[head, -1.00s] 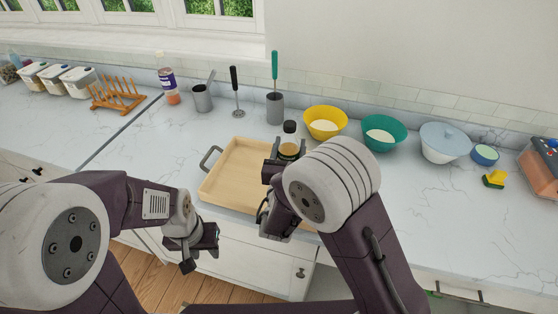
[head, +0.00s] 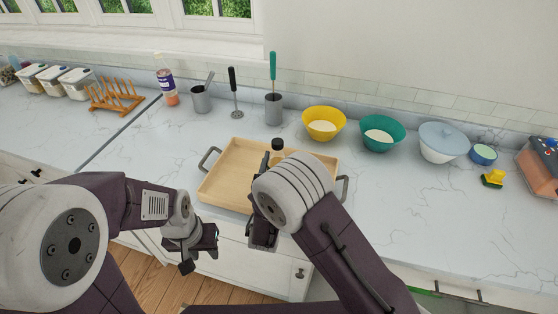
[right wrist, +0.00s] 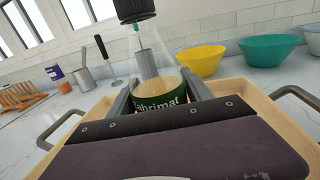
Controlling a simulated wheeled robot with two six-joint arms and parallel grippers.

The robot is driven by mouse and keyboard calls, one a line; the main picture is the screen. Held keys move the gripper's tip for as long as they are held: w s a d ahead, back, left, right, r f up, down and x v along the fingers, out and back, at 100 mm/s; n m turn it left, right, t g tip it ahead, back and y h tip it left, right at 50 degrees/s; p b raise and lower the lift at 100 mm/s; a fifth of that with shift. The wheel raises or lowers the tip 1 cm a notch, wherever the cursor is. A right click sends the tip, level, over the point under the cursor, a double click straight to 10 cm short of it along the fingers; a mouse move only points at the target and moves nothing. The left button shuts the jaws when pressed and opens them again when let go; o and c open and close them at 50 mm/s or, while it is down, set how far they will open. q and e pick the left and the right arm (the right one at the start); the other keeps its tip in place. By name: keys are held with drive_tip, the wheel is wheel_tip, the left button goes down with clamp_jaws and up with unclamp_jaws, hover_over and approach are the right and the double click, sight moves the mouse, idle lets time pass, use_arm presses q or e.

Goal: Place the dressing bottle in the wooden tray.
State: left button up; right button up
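The dressing bottle (right wrist: 160,100) is clear, with a black cap and a green label, and stands roughly upright between the fingers of my right gripper (right wrist: 160,88), which is shut on it. In the head view its dark cap (head: 277,145) shows above the wooden tray (head: 222,172); the rest is hidden by my right arm. The tray is pale, with dark handles at its sides. The bottle is over the tray area; I cannot tell whether its base touches the tray floor. My left gripper (head: 205,248) is empty, its fingers apart, in front of the counter edge.
Behind the tray stand a utensil holder (head: 274,110), a grey cup (head: 201,100), a yellow bowl (head: 323,122) and a teal bowl (head: 380,135). A purple-labelled bottle (head: 165,82) and an orange rack (head: 115,97) are at the left.

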drive_tip(key=shift+o, duration=0.8)
drive_tip(key=s+a+b, duration=0.1)
drive_tip(key=s+a, duration=0.1)
drive_tip(key=s, duration=0.9)
drive_tip(key=shift+s+r+b, duration=0.15)
drive_tip(key=shift+s+b, duration=0.25)
